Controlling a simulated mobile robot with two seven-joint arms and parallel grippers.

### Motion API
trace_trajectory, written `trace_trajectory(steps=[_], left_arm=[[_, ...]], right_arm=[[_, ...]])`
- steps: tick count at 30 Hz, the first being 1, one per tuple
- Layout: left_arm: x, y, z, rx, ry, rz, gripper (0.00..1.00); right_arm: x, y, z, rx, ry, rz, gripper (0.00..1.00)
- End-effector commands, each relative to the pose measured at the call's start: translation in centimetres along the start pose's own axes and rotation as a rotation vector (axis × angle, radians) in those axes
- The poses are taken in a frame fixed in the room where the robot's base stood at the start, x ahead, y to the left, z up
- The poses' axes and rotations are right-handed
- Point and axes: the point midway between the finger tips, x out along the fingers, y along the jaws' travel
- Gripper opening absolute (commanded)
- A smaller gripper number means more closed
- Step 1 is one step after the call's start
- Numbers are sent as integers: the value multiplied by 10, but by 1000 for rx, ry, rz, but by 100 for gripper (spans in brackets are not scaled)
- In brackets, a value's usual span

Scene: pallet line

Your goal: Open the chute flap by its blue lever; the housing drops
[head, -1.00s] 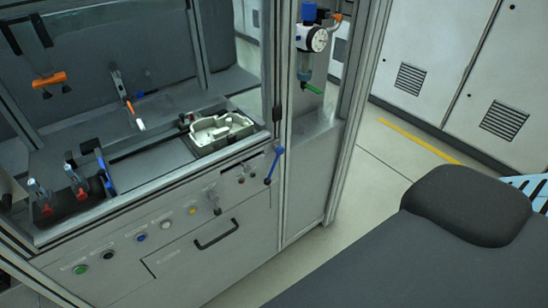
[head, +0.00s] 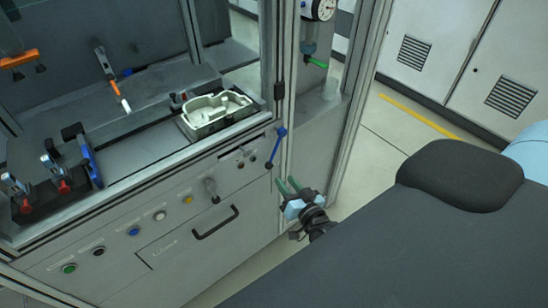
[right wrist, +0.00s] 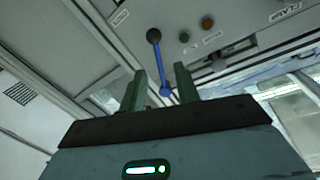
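The blue lever (head: 275,148) is on the front of the machine, near its right corner post, with its dark knob hanging down. It also shows in the right wrist view (right wrist: 160,65), its blue end appearing between my fingertips. My right gripper (head: 287,185) is open and empty, just below and to the right of the knob, apart from the lever. A pale housing (head: 218,107) sits in a fixture on the machine bed, behind the lever. I cannot make out the chute flap. My left gripper is not in view.
A drawer with a dark handle (head: 215,222) and a row of coloured buttons (head: 133,231) are on the front panel. A metal corner post (head: 283,90) stands beside the lever. Toggle clamps (head: 60,178) are at the left of the bed. Floor is clear right of the machine.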

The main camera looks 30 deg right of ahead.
Motion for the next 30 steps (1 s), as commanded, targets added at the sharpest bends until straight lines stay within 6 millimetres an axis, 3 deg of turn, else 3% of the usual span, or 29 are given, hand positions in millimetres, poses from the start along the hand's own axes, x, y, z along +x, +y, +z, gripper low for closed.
trace_trajectory(steps=[5,14,24,30], left_arm=[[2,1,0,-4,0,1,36],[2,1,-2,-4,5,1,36],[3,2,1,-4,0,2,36],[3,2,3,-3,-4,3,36]], right_arm=[[18,6,-17,40,66,18,32],[29,6,-19,42,69,18,32],[77,7,-22,41,68,18,32],[93,8,-23,41,67,18,32]])
